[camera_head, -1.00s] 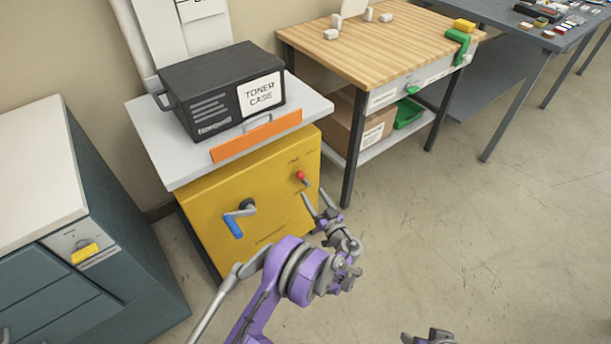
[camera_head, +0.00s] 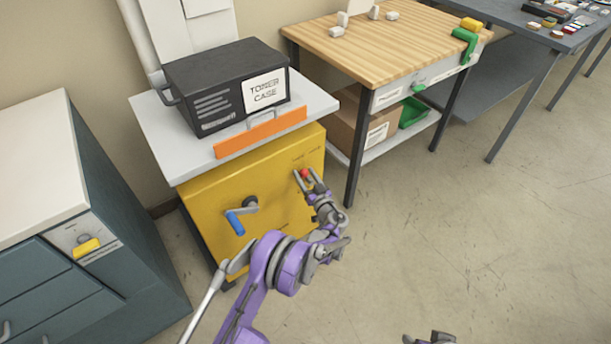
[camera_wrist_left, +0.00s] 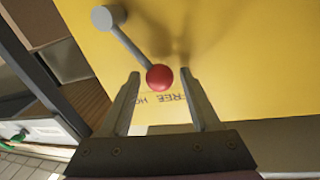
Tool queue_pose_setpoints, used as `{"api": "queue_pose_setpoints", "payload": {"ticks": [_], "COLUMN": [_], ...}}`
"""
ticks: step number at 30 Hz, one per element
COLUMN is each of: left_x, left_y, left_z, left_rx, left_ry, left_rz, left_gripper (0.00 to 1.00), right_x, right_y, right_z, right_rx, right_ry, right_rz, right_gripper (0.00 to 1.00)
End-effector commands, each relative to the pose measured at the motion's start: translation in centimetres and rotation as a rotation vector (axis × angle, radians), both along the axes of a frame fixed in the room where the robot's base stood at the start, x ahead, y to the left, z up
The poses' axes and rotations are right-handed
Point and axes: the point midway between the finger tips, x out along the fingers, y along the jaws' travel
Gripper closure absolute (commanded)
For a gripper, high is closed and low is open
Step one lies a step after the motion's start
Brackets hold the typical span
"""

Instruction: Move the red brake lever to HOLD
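The red brake lever (camera_head: 304,173) is on the front of the yellow cabinet (camera_head: 215,195), near its upper right. In the left wrist view it is a grey rod with a red ball knob (camera_wrist_left: 159,78), running from a grey round pivot. Printed lettering beside the knob reads "FREE" and "HO", the rest hidden. My left gripper (camera_head: 310,180) is open at the lever. In the wrist view the gripper's fingers (camera_wrist_left: 160,100) stand on either side of the knob, with gaps on both sides. Of my right arm, only a small grey part shows at the bottom edge.
A blue-handled crank (camera_head: 236,222) sticks out of the cabinet left of the lever. An orange bar (camera_head: 260,132) and a black toner case (camera_head: 225,90) are above. A wooden workbench (camera_head: 390,45) stands at right, its leg near the lever. Floor in front is clear.

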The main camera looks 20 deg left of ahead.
Motion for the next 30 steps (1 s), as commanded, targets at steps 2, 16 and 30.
{"api": "queue_pose_setpoints", "payload": {"ticks": [2, 16, 30], "left_x": [-0.02, -0.04, -0.06], "left_y": [-0.01, -0.02, -0.01], "left_z": [0.00, -0.02, -0.04], "left_rx": [0.000, 0.000, -0.001], "left_ry": [0.000, 0.000, 0.001], "left_rz": [0.000, 0.001, 0.001], "left_gripper": [0.54, 1.00, 1.00], "right_x": [0.00, 0.00, 0.00], "right_y": [0.00, 0.00, 0.00], "right_z": [0.00, 0.00, 0.00], "right_rx": [0.000, 0.000, 0.000], "right_ry": [0.000, 0.000, 0.000], "right_rz": [0.000, 0.000, 0.000], "right_gripper": [0.36, 0.36, 0.36]}}
